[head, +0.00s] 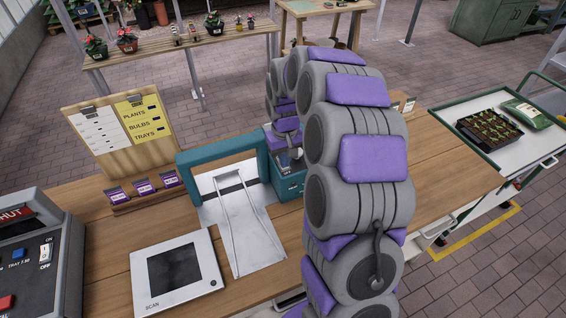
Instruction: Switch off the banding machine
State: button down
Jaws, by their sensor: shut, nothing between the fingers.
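The banding machine (221,162) is a teal arch over a bare metal plate, standing on the wooden bench. Its teal switch box (289,188) is on the right side, with an "OFF" label on top. My grey and purple arm rises in front and bends down over this box. My gripper (293,156) is shut and empty at the top of the box, close to the "OFF" label. The arm partly hides the box and the switch, so I cannot tell the switch's position or whether the fingers touch it.
A till (38,262) with its own ON/OFF switch stands at the left. A scan pad (176,277) lies in front of the machine. A wooden board (121,138) and purple-labelled packets (143,187) are behind. A trolley (526,157) with seedlings stands at the right.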

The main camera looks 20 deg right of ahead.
jog(key=shift+r+p, duration=1.45)
jog(key=shift+r, duration=1.95)
